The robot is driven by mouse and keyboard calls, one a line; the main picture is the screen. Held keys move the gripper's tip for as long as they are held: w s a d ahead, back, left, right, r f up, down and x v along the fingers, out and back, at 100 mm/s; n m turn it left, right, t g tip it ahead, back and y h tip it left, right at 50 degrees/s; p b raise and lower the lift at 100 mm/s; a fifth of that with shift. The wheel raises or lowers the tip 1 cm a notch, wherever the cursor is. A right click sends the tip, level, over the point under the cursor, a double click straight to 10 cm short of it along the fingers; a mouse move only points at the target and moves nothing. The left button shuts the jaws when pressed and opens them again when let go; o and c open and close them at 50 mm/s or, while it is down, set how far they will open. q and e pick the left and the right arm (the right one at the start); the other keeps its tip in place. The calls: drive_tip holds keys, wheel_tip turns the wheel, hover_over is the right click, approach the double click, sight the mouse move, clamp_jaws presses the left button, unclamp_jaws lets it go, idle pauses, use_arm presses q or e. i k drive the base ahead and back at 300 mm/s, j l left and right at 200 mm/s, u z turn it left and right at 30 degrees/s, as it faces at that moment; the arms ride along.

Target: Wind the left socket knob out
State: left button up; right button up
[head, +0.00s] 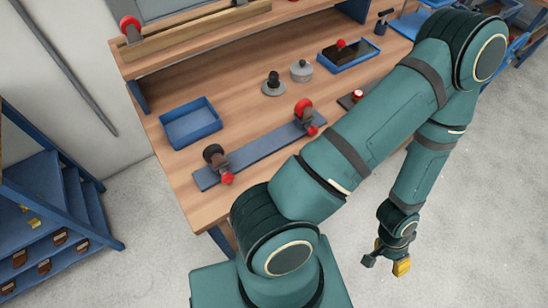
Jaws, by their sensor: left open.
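A long blue bar (262,152) lies on the wooden bench with a socket block at each end. The left socket (219,164) has a dark round part on top and a red knob (227,178) at its front, low over the bar. The right socket (306,118) has a larger red knob on top and a small red one at its front. My left gripper (385,264) is open and empty. It hangs over the floor at the lower right, off the bench and well away from the left socket. My right gripper is not in view.
An empty blue tray (191,124) lies behind the bar. A grey lidded pot (301,71) and a dark-knobbed disc (273,86) stand on the bench (232,88). Another blue tray (348,55) holds a red-knobbed part.

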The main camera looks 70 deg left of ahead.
sight(227, 177)
drive_tip(key=i, duration=1.5)
drive_tip(key=i+u, duration=0.15)
drive_tip(key=u, duration=0.25)
drive_tip(key=i+u, duration=0.1)
drive_tip(key=u, duration=0.35)
drive_tip(key=i+l+u, duration=0.1)
drive_tip(key=u, duration=3.85)
